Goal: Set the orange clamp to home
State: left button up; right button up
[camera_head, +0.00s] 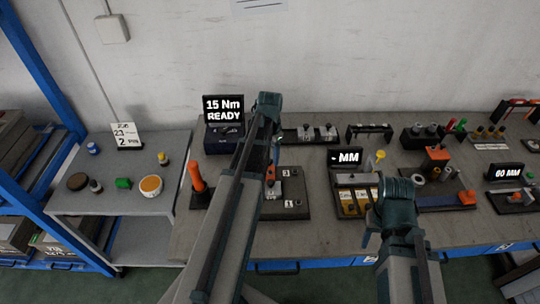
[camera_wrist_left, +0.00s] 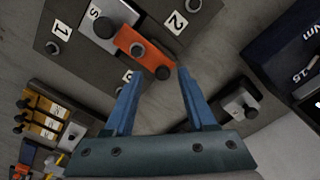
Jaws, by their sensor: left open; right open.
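The orange clamp (camera_wrist_left: 145,52) is a short orange bar with a dark knob at one end and a grey bolt at the other. It lies across a grey metal block (camera_wrist_left: 103,25) on a dark plate marked 1, 2 and S. In the head view only a bit of orange (camera_head: 271,170) shows beside my left arm. My left gripper (camera_wrist_left: 158,72) is open, its fingertips close to the clamp's knob end, with nothing between them. My right gripper (camera_head: 368,230) is open and low, in front of the MM station; its fingers are partly hidden.
A 15 Nm READY display (camera_head: 223,108) stands behind my left arm. An orange-handled tool (camera_head: 197,178) stands left of the plate. The MM display (camera_head: 346,157) and other fixtures crowd the bench to the right. A side table (camera_head: 125,200) with small items is at left.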

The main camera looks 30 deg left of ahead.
pick_arm(q)
notch_tip(320, 180, up, 13)
jog(key=p, duration=1.1)
jog(key=shift+f+p, duration=0.2)
jog(key=shift+p, duration=0.2)
jog(key=shift+d, duration=0.1)
jog(key=s+d+f+b, duration=0.2)
jog(key=s+d, duration=0.2)
jog(key=d, duration=0.5)
jog(key=s+d+f+b, duration=0.2)
jog(key=s+d, duration=0.3)
jog(key=d, duration=0.5)
jog(key=s+d+f+m+y+b, duration=0.1)
jog(key=s+d+f+b, duration=0.1)
jog(key=s+d, duration=0.3)
jog(key=d, duration=0.4)
jog(key=shift+d+f+b, duration=0.35)
jog(key=shift+b, duration=0.05)
